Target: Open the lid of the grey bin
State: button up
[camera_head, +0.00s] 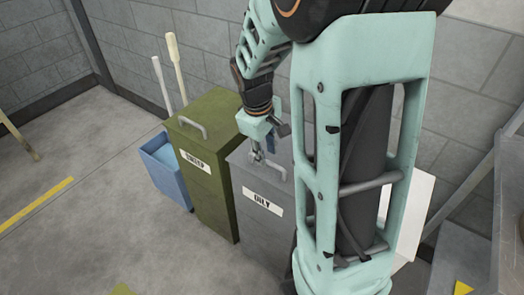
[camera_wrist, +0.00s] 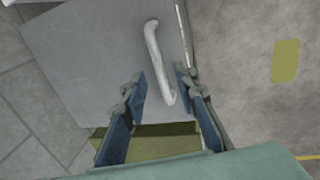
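The grey bin (camera_head: 262,222) stands right of a green bin, with a white label on its front. Its lid (camera_head: 241,157) lies flat and shut, and fills much of the wrist view as a grey plate (camera_wrist: 95,45). The lid's pale bar handle (camera_wrist: 153,50) runs down the wrist view. My gripper (camera_head: 268,148) is over the lid, pointing down. In the wrist view my gripper (camera_wrist: 160,76) is open, with one blue-padded finger on each side of the handle's lower end. Gaps show between fingers and handle. My arm hides the grey bin's right part.
The green bin (camera_head: 205,155) with its own handle stands close on the left. A blue bucket (camera_head: 160,165) with two upright pale handles is beyond it. A block wall (camera_head: 215,45) is behind. The floor (camera_head: 90,215) at left is clear.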

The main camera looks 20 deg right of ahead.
jog(key=shift+w+d+f, duration=0.1)
jog(key=shift+d+f, duration=0.05)
jog(key=shift+f, duration=0.55)
jog(key=shift+w+d+f, duration=0.1)
jog(key=shift+f, duration=0.6)
jog(key=shift+c, duration=0.4)
grip_shut()
